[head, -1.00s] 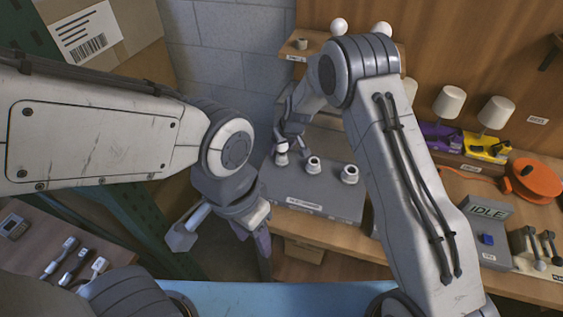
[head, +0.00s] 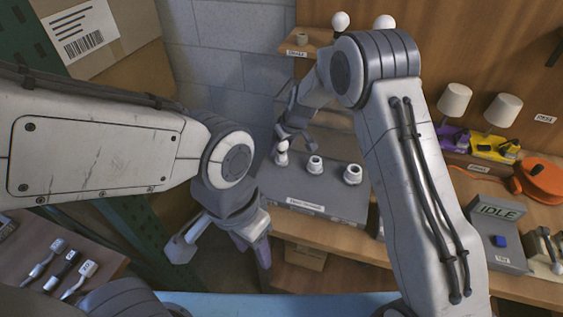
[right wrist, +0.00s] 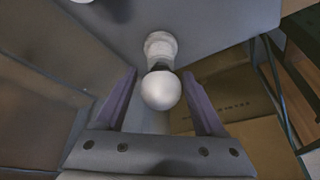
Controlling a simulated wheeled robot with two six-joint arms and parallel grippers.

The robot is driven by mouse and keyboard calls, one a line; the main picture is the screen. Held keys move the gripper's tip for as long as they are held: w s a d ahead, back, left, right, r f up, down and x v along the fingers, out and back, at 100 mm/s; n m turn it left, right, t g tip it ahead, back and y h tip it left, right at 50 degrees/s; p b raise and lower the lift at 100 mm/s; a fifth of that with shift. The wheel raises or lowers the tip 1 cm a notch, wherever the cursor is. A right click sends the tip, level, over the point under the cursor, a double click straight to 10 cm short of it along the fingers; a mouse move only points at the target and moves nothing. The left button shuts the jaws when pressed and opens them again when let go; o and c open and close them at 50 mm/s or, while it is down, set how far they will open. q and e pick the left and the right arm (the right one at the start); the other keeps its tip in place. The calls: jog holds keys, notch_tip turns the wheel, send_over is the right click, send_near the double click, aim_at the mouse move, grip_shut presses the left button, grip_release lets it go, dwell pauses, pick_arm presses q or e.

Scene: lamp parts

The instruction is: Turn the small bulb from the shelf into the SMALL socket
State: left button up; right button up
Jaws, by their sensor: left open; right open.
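A small white bulb (head: 282,146) stands upright in the leftmost socket of the grey socket box (head: 325,206). The middle socket (head: 315,165) and the right socket (head: 352,174) hold no bulb. My right gripper (head: 284,135) is open just above the bulb. In the right wrist view the bulb (right wrist: 161,90) appears between the spread fingers (right wrist: 160,100) with clear gaps on both sides, its base in the pale socket (right wrist: 160,46). How deep the bulb is seated cannot be told. My left gripper (head: 258,250) is open, empty and low, left of the box.
Two white bulbs (head: 340,21) (head: 384,22) and an empty holder (head: 303,38) are on the back shelf. Two lamps, an orange reel (head: 540,180) and a grey IDLE unit (head: 498,235) stand at right. My right arm crosses in front of the bench.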

jog(key=shift+f+n+y+b, duration=0.1)
jog(key=shift+n+y+b, duration=0.2)
jog(key=shift+n+b, duration=1)
jog(key=shift+n+g+b, duration=0.4)
jog(key=shift+b, duration=1)
jog(key=shift+n+g+y+b, duration=0.3)
jog(key=shift+n+b, duration=0.1)
jog(key=shift+n, duration=0.2)
